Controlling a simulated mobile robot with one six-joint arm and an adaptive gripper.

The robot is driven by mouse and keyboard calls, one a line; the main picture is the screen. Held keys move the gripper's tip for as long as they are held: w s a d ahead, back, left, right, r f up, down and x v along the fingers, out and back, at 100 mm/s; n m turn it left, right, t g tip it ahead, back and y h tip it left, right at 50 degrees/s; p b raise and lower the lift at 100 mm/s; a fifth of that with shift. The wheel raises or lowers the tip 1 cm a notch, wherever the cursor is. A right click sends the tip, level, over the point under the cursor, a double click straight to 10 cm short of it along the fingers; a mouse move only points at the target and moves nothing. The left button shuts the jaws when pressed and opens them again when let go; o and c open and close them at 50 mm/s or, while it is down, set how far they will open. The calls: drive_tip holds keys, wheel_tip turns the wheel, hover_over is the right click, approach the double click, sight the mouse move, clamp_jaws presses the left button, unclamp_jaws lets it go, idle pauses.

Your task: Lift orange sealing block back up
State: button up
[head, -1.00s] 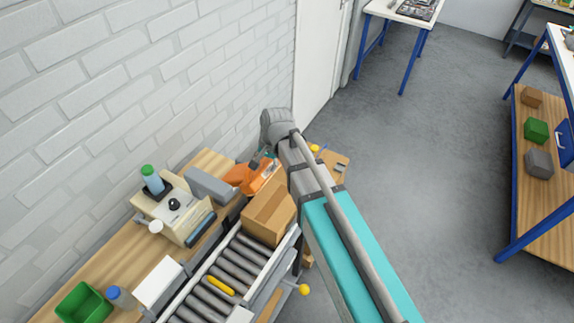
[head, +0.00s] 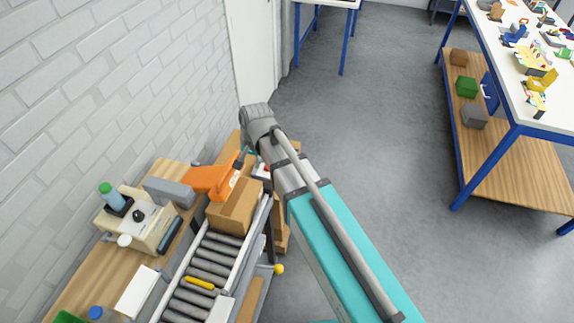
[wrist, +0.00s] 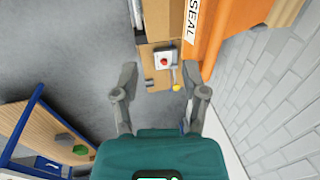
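The orange sealing block (head: 209,181) sits at the end of a grey arm beside the white brick wall, by the cardboard box on the roller conveyor. In the wrist view the orange block (wrist: 236,28), with a white SEAL label, fills the upper right, to the right of my fingers. My gripper (wrist: 160,88) is open, with nothing between its fingers, and appears apart from the block. In the head view its fingers are small and partly hidden by my wrist near the block's upper end.
The cardboard box (head: 235,207) stands on the roller conveyor (head: 205,262). A cream machine (head: 138,222) stands on the wooden bench to its left. A small panel with a red button (wrist: 164,61) lies beyond my fingers. Open grey floor (head: 400,220) separates this from a blue-framed table at right.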

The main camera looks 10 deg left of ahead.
drive_tip(key=w+d+f+b, duration=0.1)
drive_tip(key=d+f+b, duration=0.1)
drive_tip(key=d, duration=0.8)
drive_tip(key=shift+w+f+n+h, duration=0.2)
drive_tip(key=shift+f+n+h, duration=0.1)
drive_tip(key=shift+f, duration=0.1)
drive_tip(key=shift+c, duration=0.3)
drive_tip(key=shift+d+f, duration=0.1)
drive_tip(key=shift+d, duration=0.05)
drive_tip(key=c, duration=0.4)
drive_tip(key=shift+h, duration=0.5)
drive_tip(key=d+f+b, duration=0.1)
drive_tip(key=d, duration=0.2)
drive_tip(key=d+f+b, duration=0.1)
drive_tip(key=d, duration=0.3)
drive_tip(key=d+f+b, duration=0.1)
drive_tip(key=d+b, duration=0.1)
drive_tip(key=d, duration=0.2)
drive_tip(key=shift+s+d+f, duration=0.15)
drive_tip(key=shift+s+f, duration=0.05)
drive_tip(key=shift+s, duration=0.15)
clamp_jaws()
drive_tip(key=s+d+f+b, duration=0.1)
drive_tip(key=s+d+f, duration=0.1)
drive_tip(key=d, duration=0.5)
drive_tip(key=s+d+f+n+b, duration=0.1)
drive_tip(key=s+d+b, duration=0.1)
drive_tip(key=d, duration=0.5)
drive_tip(key=shift+f+h, duration=0.3)
drive_tip(key=shift+f, duration=0.05)
